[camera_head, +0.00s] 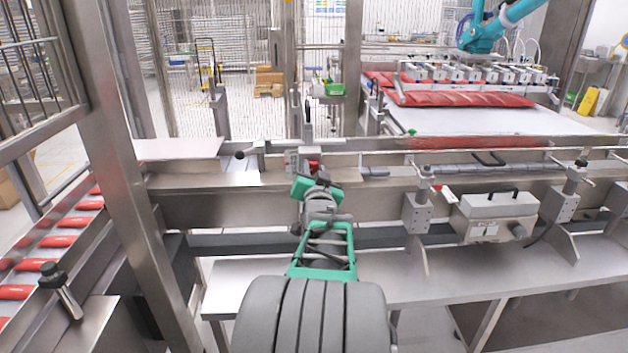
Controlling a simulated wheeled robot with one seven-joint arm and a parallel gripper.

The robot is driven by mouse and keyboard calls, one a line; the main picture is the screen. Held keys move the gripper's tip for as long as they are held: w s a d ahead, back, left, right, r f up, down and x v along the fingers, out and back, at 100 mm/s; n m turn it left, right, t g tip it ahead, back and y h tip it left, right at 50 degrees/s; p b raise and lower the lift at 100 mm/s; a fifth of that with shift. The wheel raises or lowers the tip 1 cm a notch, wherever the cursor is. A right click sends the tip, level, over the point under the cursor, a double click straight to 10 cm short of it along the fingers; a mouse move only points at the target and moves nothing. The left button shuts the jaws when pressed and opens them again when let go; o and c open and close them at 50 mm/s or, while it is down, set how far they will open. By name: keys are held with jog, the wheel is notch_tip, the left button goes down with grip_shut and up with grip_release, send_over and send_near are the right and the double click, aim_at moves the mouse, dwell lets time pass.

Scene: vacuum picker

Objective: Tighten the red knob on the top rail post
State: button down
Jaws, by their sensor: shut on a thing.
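The red knob (314,167) shows as a small red patch at the rail post (308,125), in the middle of the head view. My arm reaches forward from the bottom centre, and my gripper (309,174) is at the knob, shut on it. The green and grey wrist hides most of the fingers and the lower part of the post. How the fingers sit around the knob is too small to tell.
Steel rails run left and right past the post. A grey control box (495,214) is at the right. A steel upright (125,150) and a conveyor with red packs (62,241) are left. A teal robot arm (497,25) stands over red packs behind.

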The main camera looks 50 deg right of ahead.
jog(key=m+b, duration=0.4)
jog(key=m, duration=0.1)
jog(key=shift+f+m, duration=0.2)
jog(key=shift+m, duration=0.1)
jog(key=m+b, duration=0.3)
jog(key=m, duration=0.2)
jog(key=m+b, duration=0.3)
jog(key=m, duration=0.2)
jog(key=shift+r+m, duration=0.1)
jog(key=shift+m, duration=0.3)
jog(key=shift+r+m+b, duration=0.1)
jog(key=shift+m+b, duration=0.7)
jog(key=shift+m, duration=1.5)
jog(key=c, duration=1)
grip_release()
jog(key=shift+c, duration=0.2)
